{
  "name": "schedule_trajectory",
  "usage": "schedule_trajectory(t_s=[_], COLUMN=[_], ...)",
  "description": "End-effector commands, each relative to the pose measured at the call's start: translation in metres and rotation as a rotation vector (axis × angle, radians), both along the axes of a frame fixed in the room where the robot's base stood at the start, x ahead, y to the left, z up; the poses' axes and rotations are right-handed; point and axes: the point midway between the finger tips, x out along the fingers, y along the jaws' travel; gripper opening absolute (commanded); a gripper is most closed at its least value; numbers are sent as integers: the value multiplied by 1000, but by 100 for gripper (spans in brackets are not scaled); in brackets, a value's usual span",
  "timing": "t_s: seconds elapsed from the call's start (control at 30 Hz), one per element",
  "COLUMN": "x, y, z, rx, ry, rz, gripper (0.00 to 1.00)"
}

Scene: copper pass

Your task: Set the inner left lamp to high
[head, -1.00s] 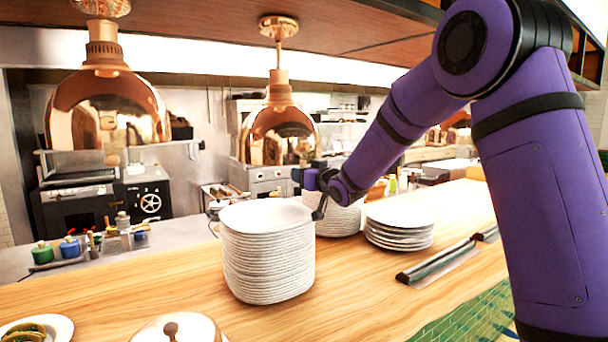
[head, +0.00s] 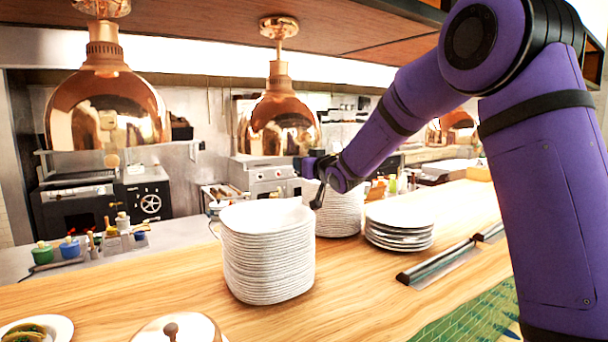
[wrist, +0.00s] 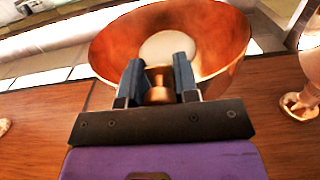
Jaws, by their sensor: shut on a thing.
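The copper lamp hanging second from the left (head: 280,125) appears to be the inner left lamp. Its bell also fills the top of the wrist view (wrist: 215,60), with a pale round bulb inside. My gripper (head: 308,168) is at the lamp's lower right in the head view. In the wrist view its two dark fingers (wrist: 158,80) are shut on a small copper knob (wrist: 160,90) below the bulb. The finger contact is partly hidden in the head view.
Another copper lamp (head: 105,110) hangs at the left; a third (head: 455,120) is partly behind my arm. Below stand a tall plate stack (head: 267,260), a second stack (head: 340,215) and a low stack (head: 400,235) on the wooden counter (head: 370,290). A wooden overhead shelf (head: 200,30) is above.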

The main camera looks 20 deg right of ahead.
Motion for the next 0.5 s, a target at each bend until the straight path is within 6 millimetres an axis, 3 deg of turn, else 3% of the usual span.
schedule_trajectory(t_s=[0.03,0.2,0.5], x=[0,0,0], y=[-1,-1,0], z=[20,50,59], rx=[2,1,2], ry=[-17,-13,-14], rz=[-1,-1,-1], gripper=[0,0,0])
